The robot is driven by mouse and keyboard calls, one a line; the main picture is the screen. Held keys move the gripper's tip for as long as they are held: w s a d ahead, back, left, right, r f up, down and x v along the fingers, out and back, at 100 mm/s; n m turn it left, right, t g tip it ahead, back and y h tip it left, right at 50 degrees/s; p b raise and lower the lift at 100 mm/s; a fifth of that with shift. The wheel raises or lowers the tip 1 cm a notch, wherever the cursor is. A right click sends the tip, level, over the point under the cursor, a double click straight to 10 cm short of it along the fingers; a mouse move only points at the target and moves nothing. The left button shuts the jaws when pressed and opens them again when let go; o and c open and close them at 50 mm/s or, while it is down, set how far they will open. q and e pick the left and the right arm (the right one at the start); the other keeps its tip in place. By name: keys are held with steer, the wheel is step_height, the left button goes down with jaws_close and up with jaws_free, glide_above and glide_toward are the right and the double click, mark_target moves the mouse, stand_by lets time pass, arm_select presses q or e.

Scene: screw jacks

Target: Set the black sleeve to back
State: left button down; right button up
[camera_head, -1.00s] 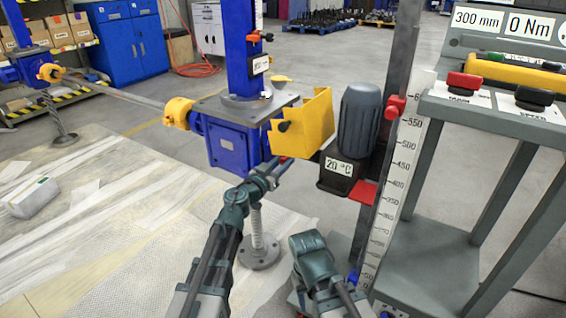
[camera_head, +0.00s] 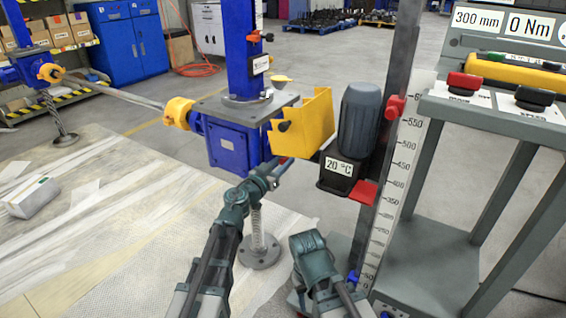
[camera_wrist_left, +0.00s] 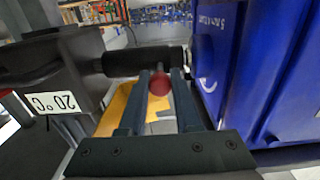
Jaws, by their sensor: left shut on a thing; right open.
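The black sleeve (camera_wrist_left: 135,62) lies level between the dark motor (camera_wrist_left: 50,75) and the blue gearbox (camera_wrist_left: 255,70) in the left wrist view. Its right end reaches close to the gearbox; I cannot tell if they touch. My left gripper (camera_wrist_left: 159,78) is shut on a red ball knob (camera_wrist_left: 159,84) beside the sleeve. In the head view, my left gripper (camera_head: 282,166) is under the yellow guard (camera_head: 312,118), which hides the sleeve. My right gripper (camera_head: 308,250) is low, right of the jack's spindle, apart from the sleeve; its fingers are not clear.
The motor (camera_head: 358,125) with its 20 °C label stands right of the guard, next to a rail with a scale (camera_head: 400,175). A grey control stand (camera_head: 500,110) fills the right side. A screw spindle (camera_head: 258,228) hangs below the gearbox (camera_head: 227,148).

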arm_select(q)
steer(key=s+d, duration=0.3)
steer(key=d, duration=0.3)
steer(key=shift+s, duration=0.25)
steer(key=c, duration=0.6)
jaws_free()
steer(key=shift+d, duration=0.1)
steer(key=shift+s, duration=0.15)
